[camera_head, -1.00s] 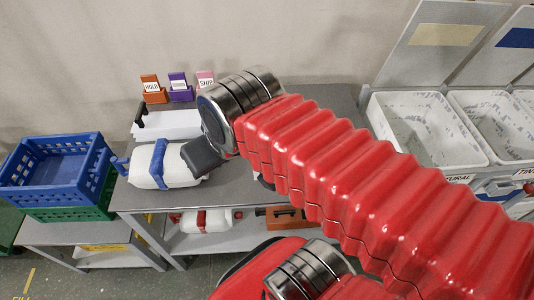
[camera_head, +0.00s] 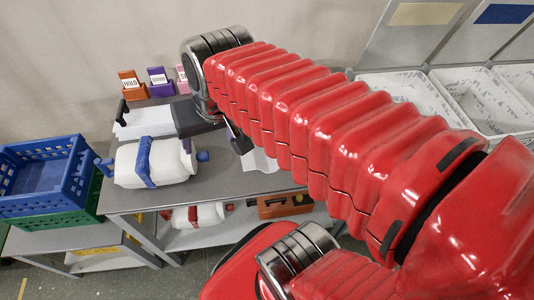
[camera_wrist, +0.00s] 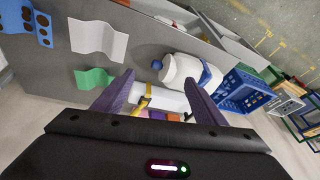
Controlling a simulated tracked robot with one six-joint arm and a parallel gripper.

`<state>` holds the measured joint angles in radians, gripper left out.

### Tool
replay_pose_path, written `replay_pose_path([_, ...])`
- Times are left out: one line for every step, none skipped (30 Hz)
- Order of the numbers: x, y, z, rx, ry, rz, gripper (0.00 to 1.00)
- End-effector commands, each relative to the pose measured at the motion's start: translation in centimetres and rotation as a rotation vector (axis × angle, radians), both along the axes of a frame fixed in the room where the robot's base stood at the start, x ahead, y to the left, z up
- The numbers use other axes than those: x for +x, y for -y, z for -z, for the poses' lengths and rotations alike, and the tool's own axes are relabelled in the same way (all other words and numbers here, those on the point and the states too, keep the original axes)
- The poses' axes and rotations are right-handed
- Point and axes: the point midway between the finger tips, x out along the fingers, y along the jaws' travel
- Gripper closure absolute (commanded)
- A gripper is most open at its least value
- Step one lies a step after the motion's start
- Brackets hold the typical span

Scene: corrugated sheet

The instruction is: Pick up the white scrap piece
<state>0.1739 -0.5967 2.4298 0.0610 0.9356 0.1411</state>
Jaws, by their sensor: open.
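The white scrap piece (camera_wrist: 98,40), a bent corrugated sheet, lies on the grey table at upper left in the wrist view. In the head view a white folded piece (camera_head: 259,161), likely the same, shows below my arm, partly covered by it. My gripper (camera_wrist: 160,78) is open, its two purple-grey fingers apart with nothing held between them. The white piece is off to the left of and beyond the left finger. In the head view my gripper is largely hidden by my arm.
A green scrap (camera_wrist: 95,78) lies near the left finger, and a blue piece with holes (camera_wrist: 36,22) is at the table's left. A white bottle with a blue band (camera_wrist: 190,70) lies beyond the fingers. Blue (camera_head: 42,175) and green crates stand left; white bins (camera_head: 470,98) stand right.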

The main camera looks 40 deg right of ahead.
Motion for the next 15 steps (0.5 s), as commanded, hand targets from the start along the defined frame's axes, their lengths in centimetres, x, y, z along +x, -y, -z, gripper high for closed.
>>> replay_pose_path([0.4, 1.2, 0.4, 0.028, -0.027, 0.075, 0.31])
replay_pose_path([0.6, 1.8, 0.7, 0.047, -0.041, 0.119, 0.29])
replay_pose_path([0.8, 2.7, 1.0, 0.071, -0.059, 0.177, 0.27])
replay_pose_path([1.0, 3.3, 1.2, 0.089, -0.072, 0.222, 0.24])
replay_pose_path([1.1, 4.0, 1.4, 0.108, -0.085, 0.265, 0.22])
replay_pose_path([1.3, 4.9, 1.7, 0.132, -0.102, 0.325, 0.20])
replay_pose_path([1.4, 5.6, 2.0, 0.152, -0.114, 0.369, 0.17])
replay_pose_path([1.5, 6.2, 2.3, 0.171, -0.127, 0.413, 0.15])
replay_pose_path([1.6, 7.1, 2.6, 0.196, -0.142, 0.472, 0.12])
replay_pose_path([1.7, 7.9, 2.9, 0.214, -0.154, 0.517, 0.10])
replay_pose_path([1.7, 8.6, 3.2, 0.234, -0.166, 0.561, 0.08])
replay_pose_path([1.8, 9.5, 3.6, 0.260, -0.181, 0.621, 0.05])
replay_pose_path([1.8, 10.3, 3.9, 0.278, -0.191, 0.665, 0.03])
replay_pose_path([1.8, 11.0, 4.3, 0.297, -0.203, 0.711, 0.01])
replay_pose_path([1.7, 12.0, 4.7, 0.325, -0.218, 0.771, 0.00])
